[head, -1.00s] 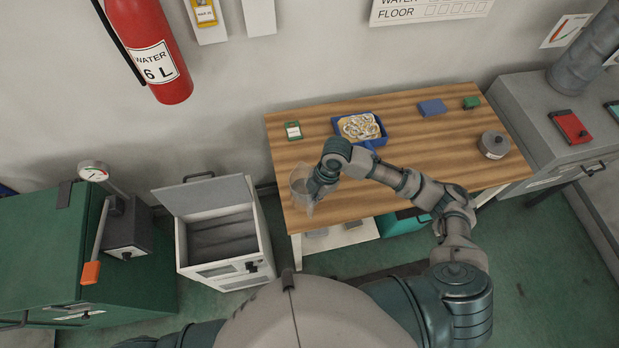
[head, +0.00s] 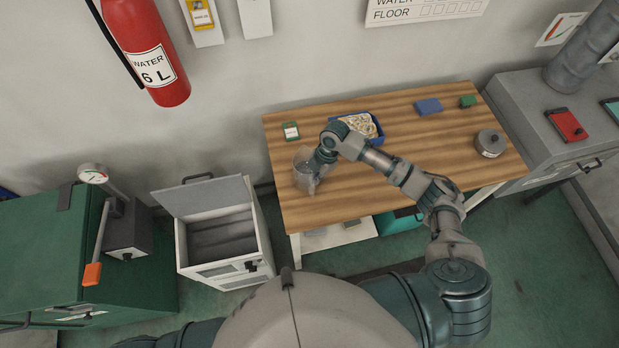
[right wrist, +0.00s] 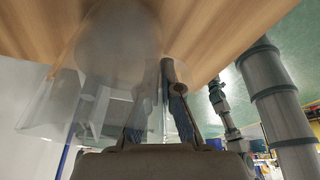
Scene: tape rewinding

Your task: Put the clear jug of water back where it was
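The clear jug (head: 302,168) is at the left front part of the wooden table (head: 420,165), upright. It is see-through, with greyish water faintly visible. My right gripper (head: 318,172) is at the jug's right side. In the right wrist view the jug (right wrist: 50,105) fills the left half, and the fingers (right wrist: 160,105) close on its handle. The jug's base is at or very near the tabletop; I cannot tell whether it touches. My left gripper is out of view.
A blue tray of small parts (head: 378,140) stands behind my right arm.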

